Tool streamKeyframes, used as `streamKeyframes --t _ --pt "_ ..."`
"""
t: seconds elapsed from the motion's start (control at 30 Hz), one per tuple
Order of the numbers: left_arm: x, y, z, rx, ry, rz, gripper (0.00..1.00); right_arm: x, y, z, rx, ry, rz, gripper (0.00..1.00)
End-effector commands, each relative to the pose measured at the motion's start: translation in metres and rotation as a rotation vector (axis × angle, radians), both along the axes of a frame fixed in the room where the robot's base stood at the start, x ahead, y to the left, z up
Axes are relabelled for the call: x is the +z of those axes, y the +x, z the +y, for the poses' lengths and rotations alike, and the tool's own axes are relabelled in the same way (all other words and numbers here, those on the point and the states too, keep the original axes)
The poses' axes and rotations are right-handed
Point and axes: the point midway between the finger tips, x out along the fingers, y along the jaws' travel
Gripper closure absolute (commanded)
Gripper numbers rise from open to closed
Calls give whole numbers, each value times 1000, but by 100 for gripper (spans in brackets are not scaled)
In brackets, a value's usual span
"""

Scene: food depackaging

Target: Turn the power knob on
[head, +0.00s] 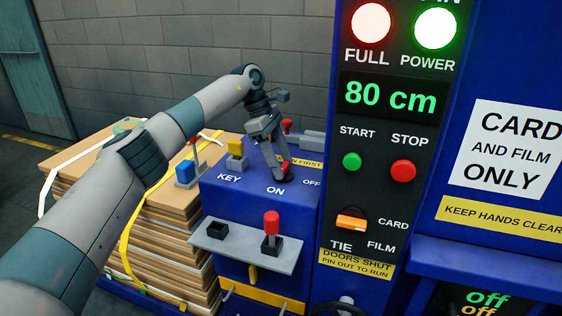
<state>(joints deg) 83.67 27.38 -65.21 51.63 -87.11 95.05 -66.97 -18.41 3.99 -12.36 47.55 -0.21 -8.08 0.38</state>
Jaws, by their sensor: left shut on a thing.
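The power knob (287,171) sits on the sloped blue top of the machine, by the ON and OFF labels. It is dark with a red part, and the gripper hides much of it. My left gripper (281,166) reaches down from above and is shut on the knob. I cannot tell exactly which way the knob points. The POWER lamp (435,28) on the black panel glows green, and the display (391,97) reads 80 cm. My right gripper is not in view.
A yellow key piece (237,147) stands left of the knob, above the KEY label. A grey shelf (222,245) with a red-topped lever (271,224) juts out below. Green START (352,161) and red STOP (403,170) buttons are at right. Strapped cardboard (165,240) is stacked left.

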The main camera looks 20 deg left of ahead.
Motion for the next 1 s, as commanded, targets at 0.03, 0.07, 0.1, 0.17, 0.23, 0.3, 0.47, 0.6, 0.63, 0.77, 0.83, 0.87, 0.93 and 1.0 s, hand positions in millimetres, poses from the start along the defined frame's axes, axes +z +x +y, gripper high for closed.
streamKeyframes --t 0.03,0.07,0.1,0.17,0.23,0.3,0.47,0.6,0.63,0.77,0.83,0.87,0.93,1.0 --pt "2 1 1 -7 -1 -3 69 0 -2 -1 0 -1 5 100" --pt "2 1 1 -12 -1 -4 69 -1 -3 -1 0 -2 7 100" --pt "2 1 1 -18 -1 -4 69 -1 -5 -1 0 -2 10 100" --pt "2 1 1 -24 0 -5 69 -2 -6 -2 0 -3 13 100" --pt "2 1 1 -27 0 -5 69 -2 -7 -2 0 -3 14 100" --pt "2 1 1 -27 0 -5 69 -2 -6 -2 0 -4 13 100" --pt "2 1 1 -27 0 -5 69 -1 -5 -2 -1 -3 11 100" --pt "2 1 1 -27 0 -5 28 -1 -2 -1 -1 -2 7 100" --pt "2 1 1 -27 0 -3 28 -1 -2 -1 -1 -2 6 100" --pt "1 1 1 -27 1 -3 28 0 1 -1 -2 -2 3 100" --pt "1 1 0 -27 1 -3 28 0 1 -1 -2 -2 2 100" --pt "1 1 0 -27 1 -3 28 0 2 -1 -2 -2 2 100" --pt "1 1 1 -27 1 -2 28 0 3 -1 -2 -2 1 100" --pt "3 1 1 -26 1 -2 28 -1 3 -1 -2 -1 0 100"
